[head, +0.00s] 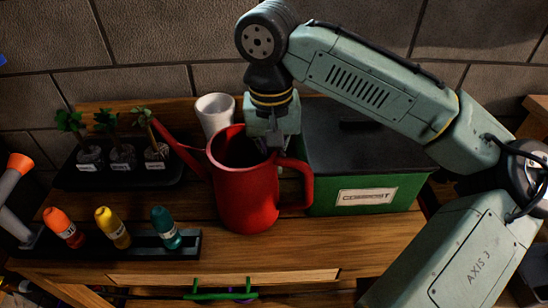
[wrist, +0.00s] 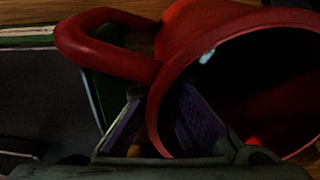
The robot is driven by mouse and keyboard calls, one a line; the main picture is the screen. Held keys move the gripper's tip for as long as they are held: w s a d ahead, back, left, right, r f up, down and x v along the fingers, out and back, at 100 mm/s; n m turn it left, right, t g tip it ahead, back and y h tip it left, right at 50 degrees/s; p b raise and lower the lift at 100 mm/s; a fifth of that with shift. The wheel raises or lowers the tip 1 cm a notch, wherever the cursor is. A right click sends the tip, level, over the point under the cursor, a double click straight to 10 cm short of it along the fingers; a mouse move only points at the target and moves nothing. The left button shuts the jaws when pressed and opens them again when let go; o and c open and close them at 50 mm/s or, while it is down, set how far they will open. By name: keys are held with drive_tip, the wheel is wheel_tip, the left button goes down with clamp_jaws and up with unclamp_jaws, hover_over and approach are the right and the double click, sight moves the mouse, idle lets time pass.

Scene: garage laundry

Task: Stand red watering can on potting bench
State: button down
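The red watering can (head: 247,195) stands upright on the potting bench (head: 340,228), with its spout to the left and its handle to the right. My gripper (head: 272,148) points down at the can's rim on the handle side. In the wrist view, the red can (wrist: 185,35) fills the right and its handle arches at upper left. My gripper's purple-padded fingers (wrist: 162,115) straddle the can's wall, one inside and one outside beside the handle. They look apart, with a dark gap between the rim and the inner finger. The fingertips' lower contact is hidden.
A green compost bin (head: 365,190) with a dark lid stands close right of the can. A white pot (head: 214,108) is behind it. A seedling tray (head: 75,178) is at left, and a rack with coloured bottles (head: 150,247) is at front left.

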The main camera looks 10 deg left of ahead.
drive_tip(key=c, duration=1.8)
unclamp_jaws()
drive_tip(key=shift+r, duration=0.1)
wheel_tip(320, 180, up, 12)
drive_tip(key=shift+s+a+r, duration=0.1)
drive_tip(key=shift+a, duration=0.05)
